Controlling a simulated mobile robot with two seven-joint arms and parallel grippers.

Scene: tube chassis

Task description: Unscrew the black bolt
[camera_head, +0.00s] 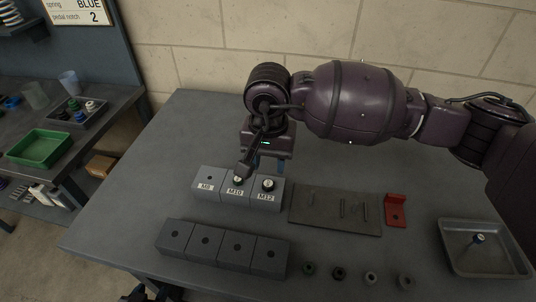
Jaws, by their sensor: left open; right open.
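A grey block row with labels M8, M10 and M12 (209,179) stands on the table. A small dark bolt head with a pale top (268,184) sits in the M12 block. Another small bolt head, dark and pale (238,181), sits in the M10 block, partly behind a gripper finger. The M8 hole looks empty. Which head is the task's black bolt is hard to tell at this size. My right gripper (262,171) comes in from the right and points down over the back of the M10 and M12 blocks. It is open, with nothing seen between its fingers. My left gripper is not in view.
A second dark block row with holes (222,247) lies in front, with several small rings (339,273) to its right. A flat plate (333,211), a red bracket (396,211) and a metal tray (484,264) with a blue-headed bolt (478,238) lie right. A green bin (39,149) is on a side bench.

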